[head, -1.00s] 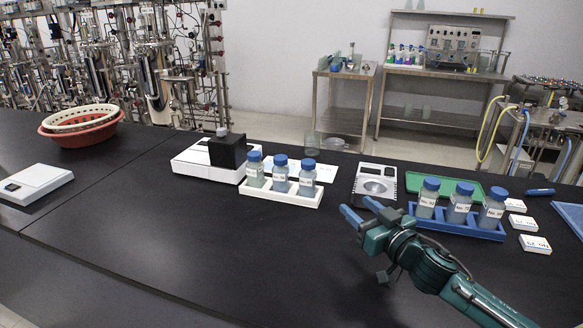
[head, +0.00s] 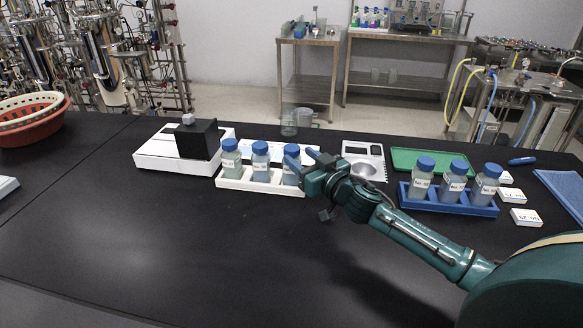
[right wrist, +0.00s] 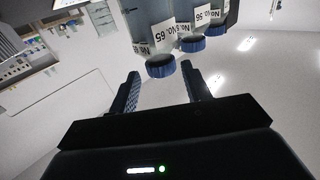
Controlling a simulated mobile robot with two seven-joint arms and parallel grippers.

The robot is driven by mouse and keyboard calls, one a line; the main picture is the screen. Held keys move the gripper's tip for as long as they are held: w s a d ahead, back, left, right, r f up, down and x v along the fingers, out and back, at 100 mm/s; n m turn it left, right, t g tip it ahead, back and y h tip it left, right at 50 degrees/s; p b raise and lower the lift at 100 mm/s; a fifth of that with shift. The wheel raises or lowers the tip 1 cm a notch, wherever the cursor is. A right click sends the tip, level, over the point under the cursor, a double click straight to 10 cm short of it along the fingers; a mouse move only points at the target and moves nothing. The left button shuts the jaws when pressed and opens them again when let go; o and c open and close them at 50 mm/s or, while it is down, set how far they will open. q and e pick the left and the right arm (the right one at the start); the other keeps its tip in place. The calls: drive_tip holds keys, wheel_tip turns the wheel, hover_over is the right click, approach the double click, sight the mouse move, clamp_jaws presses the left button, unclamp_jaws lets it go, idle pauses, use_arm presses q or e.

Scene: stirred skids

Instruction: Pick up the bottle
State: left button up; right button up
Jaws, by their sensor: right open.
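A white rack (head: 232,184) on the black bench holds three labelled bottles with blue caps: a left one (head: 231,162), a middle one (head: 261,166) and a right one (head: 289,177). My right gripper (head: 303,157) is open and empty at the right bottle, and its fingers partly hide that bottle. In the right wrist view, a bottle's blue cap (right wrist: 160,66) is just beyond the gap between the open fingers (right wrist: 160,74). Two more caps show behind it. A blue rack (head: 440,207) to the right holds three similar bottles (head: 453,185). My left gripper is out of view.
A white balance with a black block (head: 198,140) stands left of the white rack. A grey-white device (head: 364,160) and a green tray (head: 432,160) lie behind my right arm. Small labelled boxes (head: 525,217) lie at the right. The front of the bench is clear.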

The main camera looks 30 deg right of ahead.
sight(288, 149)
drive_tip(key=shift+w+a+f+p, duration=0.1)
drive_tip(key=shift+w+a, duration=0.05)
drive_tip(key=shift+w, duration=0.9)
drive_tip(key=shift+w+a+f+p, duration=0.1)
drive_tip(key=shift+w+a+p, duration=0.1)
drive_tip(key=shift+w, duration=0.85)
drive_tip(key=shift+w+a+f+p, duration=0.1)
drive_tip(key=shift+w+a, duration=0.05)
drive_tip(key=shift+w, duration=0.9)
drive_tip(key=shift+c, duration=0.2)
clamp_jaws()
